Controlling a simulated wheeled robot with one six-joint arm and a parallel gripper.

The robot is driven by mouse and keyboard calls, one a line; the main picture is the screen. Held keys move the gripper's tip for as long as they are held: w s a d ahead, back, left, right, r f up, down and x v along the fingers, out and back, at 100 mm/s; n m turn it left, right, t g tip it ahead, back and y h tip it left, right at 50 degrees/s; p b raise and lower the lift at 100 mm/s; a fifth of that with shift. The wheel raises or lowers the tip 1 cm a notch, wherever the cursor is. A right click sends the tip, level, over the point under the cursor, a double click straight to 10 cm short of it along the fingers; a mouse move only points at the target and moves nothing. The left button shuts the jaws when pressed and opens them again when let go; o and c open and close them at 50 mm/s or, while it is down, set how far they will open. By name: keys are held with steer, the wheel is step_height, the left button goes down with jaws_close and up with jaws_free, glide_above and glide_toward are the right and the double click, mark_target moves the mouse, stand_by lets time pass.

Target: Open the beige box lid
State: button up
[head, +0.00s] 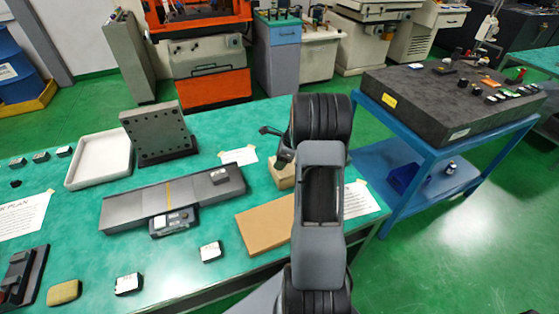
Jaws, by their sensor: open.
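A small beige box (281,176) stands on the green table, partly hidden behind my arm. Only its left part shows, so I cannot tell how its lid sits. A flat tan board or closed case (262,224) lies nearer on the table, its right edge covered by my arm. My gripper (275,143) shows as a dark shape left of my wrist, over the far side of the small beige box. It looks open and empty. I cannot tell whether it touches the box.
The green table (225,221) also holds a grey machine vise or slide (130,209), a drilled angle plate (158,130), a white tray (100,162) and paper sheets. A dark granite plate on a blue stand (420,103) is at right. Green floor lies between them.

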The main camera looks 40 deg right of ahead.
steer(key=shift+w+a+f, duration=0.1)
steer(key=shift+a+f, duration=0.05)
steer(key=shift+f, duration=0.2)
jaws_close()
stand_by(0.4)
